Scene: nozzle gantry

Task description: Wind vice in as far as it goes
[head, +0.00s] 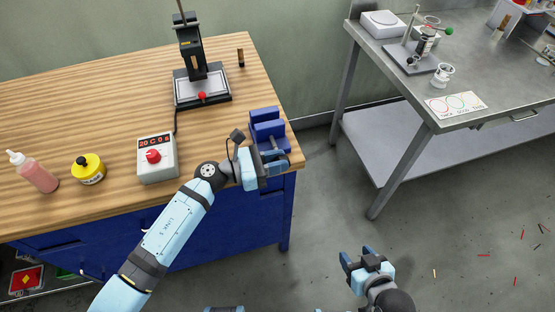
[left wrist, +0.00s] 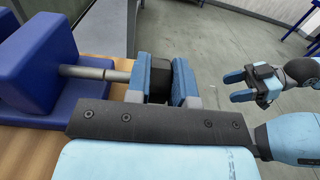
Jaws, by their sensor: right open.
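The blue vice (head: 268,130) sits at the bench's right front corner, with its jaw blocks at the back and its screw toward the front. In the left wrist view the vice (left wrist: 38,65) is at the left, and its grey screw (left wrist: 95,73) runs right toward my fingers. My left gripper (head: 275,165) is at the front end of the screw. Its blue fingers (left wrist: 160,78) stand on both sides of a black handle piece (left wrist: 158,72), which fills the space between them. The jaw gap is hard to judge. My right gripper (head: 368,260) is open and empty over the floor.
On the wooden bench (head: 100,120) stand a control box (head: 158,165) with a red knob, a black press (head: 195,75), a yellow pot (head: 88,170) and a pink bottle (head: 36,172). A metal table (head: 500,110) stands at the right, with open floor between.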

